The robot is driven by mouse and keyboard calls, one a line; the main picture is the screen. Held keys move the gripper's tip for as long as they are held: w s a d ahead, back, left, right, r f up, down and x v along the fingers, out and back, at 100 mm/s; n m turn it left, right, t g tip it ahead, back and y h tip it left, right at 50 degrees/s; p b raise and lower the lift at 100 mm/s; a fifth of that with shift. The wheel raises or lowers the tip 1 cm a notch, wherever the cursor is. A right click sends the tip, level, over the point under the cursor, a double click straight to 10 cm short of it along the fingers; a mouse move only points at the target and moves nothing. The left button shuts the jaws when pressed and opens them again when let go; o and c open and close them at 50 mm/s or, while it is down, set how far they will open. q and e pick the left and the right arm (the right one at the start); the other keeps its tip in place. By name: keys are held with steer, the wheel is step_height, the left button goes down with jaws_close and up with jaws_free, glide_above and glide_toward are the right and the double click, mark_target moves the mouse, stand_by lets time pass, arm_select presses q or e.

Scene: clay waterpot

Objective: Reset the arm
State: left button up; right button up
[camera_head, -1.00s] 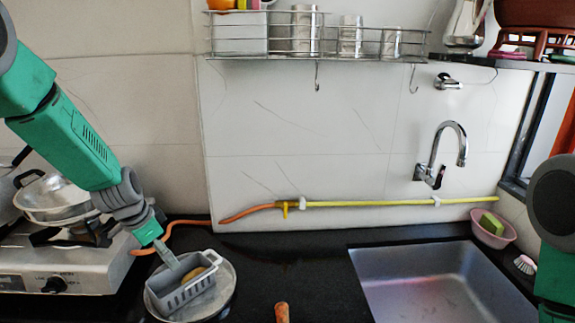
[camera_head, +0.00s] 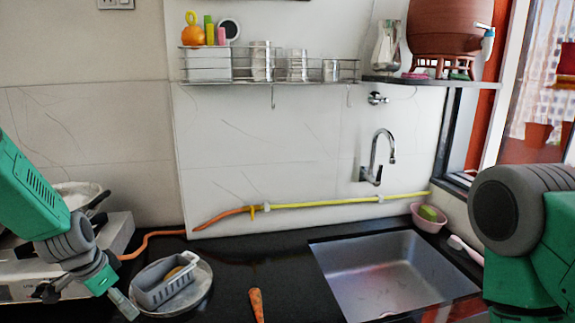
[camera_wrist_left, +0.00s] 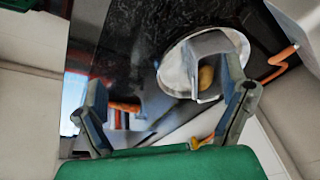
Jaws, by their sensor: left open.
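My left gripper (camera_head: 125,303) is at the lower left of the head view, in front of and left of a grey basket (camera_head: 152,291). In the left wrist view its two fingers (camera_wrist_left: 165,85) stand wide apart with nothing held between them. The basket rests on a round metal plate (camera_head: 203,296) on the black counter, with a yellowish item (camera_head: 175,272) inside. The plate (camera_wrist_left: 172,75) also shows beyond the fingers in the wrist view. My right arm (camera_head: 525,225) shows at the right edge; its gripper is out of view.
A stove with a pan (camera_head: 78,194) is at the left. An orange-handled item (camera_head: 256,304) lies on the counter. The sink (camera_head: 375,265) is at the right, with a pink bowl (camera_head: 428,224) behind it. A wire shelf (camera_head: 270,78) and a clay waterpot (camera_head: 450,25) are above.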

arm_select(q)
steer(key=s+d+f+n+g+y, duration=0.1)
steer(key=s+d+f+n, duration=0.15)
steer(key=s+f, duration=0.8)
steer(key=s+d+f+n+g, duration=0.2)
steer(key=s+d+f, duration=0.35)
steer(key=s, duration=0.75)
steer(key=s+d+f+n, duration=0.2)
steer(key=s+n, duration=0.1)
steer(key=s, duration=0.8)
step_height(320, 180, down, 9)
steer(key=w+m+b, duration=0.1)
steer(key=w+b, duration=0.1)
steer(key=b, duration=0.7)
steer(key=shift+w+d+b, duration=0.25)
steer(key=shift+d+b, duration=0.1)
steer(key=shift+b, duration=0.05)
arm_select(e)
step_height(320, 180, down, 10)
steer(key=shift+w+d, duration=0.25)
steer(key=shift+w, duration=0.05)
arm_select(q)
steer(key=shift+d+m, duration=0.25)
steer(key=shift+d, duration=0.05)
arm_select(e)
steer(key=shift+d+f, duration=0.2)
steer(key=shift+d, duration=0.1)
